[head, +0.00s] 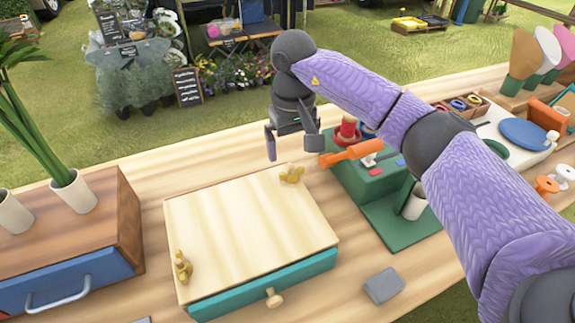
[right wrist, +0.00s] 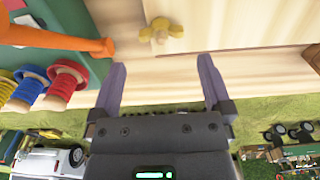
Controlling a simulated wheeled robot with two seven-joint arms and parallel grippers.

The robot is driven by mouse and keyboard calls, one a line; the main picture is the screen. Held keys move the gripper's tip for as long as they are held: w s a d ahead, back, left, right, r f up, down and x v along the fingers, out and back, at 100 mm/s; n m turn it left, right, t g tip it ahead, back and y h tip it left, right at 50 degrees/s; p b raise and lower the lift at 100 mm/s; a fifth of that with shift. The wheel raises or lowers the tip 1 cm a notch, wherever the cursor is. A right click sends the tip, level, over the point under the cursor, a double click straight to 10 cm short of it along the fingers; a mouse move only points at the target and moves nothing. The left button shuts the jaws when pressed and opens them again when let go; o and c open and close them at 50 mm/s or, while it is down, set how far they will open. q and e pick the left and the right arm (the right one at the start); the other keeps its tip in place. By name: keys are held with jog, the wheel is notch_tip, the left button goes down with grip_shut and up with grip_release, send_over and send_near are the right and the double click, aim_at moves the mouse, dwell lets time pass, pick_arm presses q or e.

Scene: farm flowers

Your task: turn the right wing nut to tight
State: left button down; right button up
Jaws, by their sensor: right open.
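The right wing nut (head: 291,174) is a small brass-coloured nut at the back right corner of a pale wooden board (head: 245,240). The left wing nut (head: 182,266) stands at the board's left front corner. My right gripper (head: 290,150) is open and empty, just behind and above the right wing nut. In the right wrist view, the wing nut (right wrist: 161,30) lies beyond the spread fingertips (right wrist: 160,75), apart from them and nearly centred between them. My left gripper is out of view.
A green stand with an orange-handled lever (head: 352,153) and red spools (head: 347,132) is close to the right of my gripper. A teal drawer (head: 270,285) is under the board. A grey block (head: 384,286) lies at front right. A wooden box with plants (head: 75,225) stands left.

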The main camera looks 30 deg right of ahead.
aim_at(292, 170)
notch_tip(292, 170, down, 6)
jog(key=shift+r+b, duration=0.15)
jog(key=shift+b, duration=0.45)
jog(key=shift+f, duration=0.35)
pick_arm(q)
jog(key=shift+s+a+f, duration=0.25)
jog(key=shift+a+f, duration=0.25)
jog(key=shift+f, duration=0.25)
pick_arm(e)
jog(key=shift+c, duration=1)
jog(key=c, duration=0.9)
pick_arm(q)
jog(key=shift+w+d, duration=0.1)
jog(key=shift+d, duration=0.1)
pick_arm(e)
jog(key=shift+r+m, duration=0.1)
jog(key=shift+m, duration=0.2)
